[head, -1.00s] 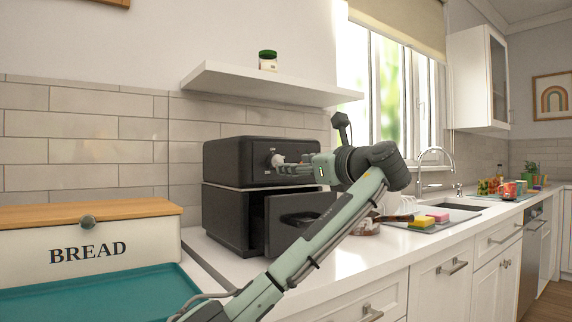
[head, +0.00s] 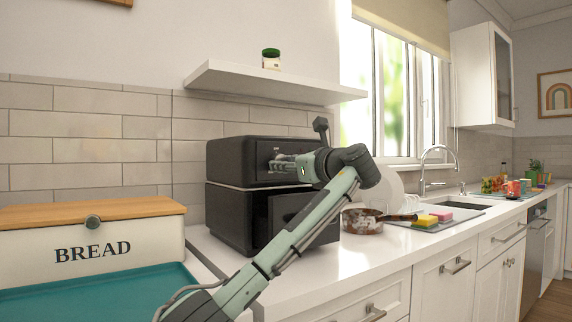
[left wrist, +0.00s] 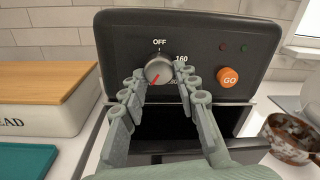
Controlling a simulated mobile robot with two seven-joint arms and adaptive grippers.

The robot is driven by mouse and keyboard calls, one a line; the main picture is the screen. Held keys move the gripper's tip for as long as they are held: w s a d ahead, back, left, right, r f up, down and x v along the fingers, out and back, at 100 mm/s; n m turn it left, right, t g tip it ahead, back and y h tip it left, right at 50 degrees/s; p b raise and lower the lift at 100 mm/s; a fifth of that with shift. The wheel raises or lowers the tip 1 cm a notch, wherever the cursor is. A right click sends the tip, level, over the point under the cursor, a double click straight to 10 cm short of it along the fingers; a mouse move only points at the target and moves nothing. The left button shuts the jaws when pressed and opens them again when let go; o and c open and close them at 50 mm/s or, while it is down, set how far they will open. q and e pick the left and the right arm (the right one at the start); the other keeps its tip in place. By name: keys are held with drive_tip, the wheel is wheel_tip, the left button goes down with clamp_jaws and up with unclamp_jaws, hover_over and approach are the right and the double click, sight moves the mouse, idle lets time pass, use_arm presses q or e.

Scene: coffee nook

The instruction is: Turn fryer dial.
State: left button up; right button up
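The black fryer (head: 230,160) stands on the counter, with its lower drawer pulled open (left wrist: 170,124). Its round grey dial (left wrist: 158,70) shows in the left wrist view, on the upper front panel below the word OFF. A red mark on the dial points to the lower left. My left gripper (left wrist: 160,72) is open, with one fingertip on each side of the dial and a small gap visible at each side. In the head view, my left gripper (head: 278,161) is at the fryer's front panel. My right gripper is in neither view.
An orange GO button (left wrist: 228,77) is right of the dial. A bread box (head: 70,249) and teal tray (head: 110,295) are at the left. A rusty-looking pan (head: 360,222) stands right of the fryer, near sponges (head: 425,221). A shelf (head: 270,84) hangs above.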

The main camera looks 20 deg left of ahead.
use_arm(q)
drive_tip(key=c, duration=0.4)
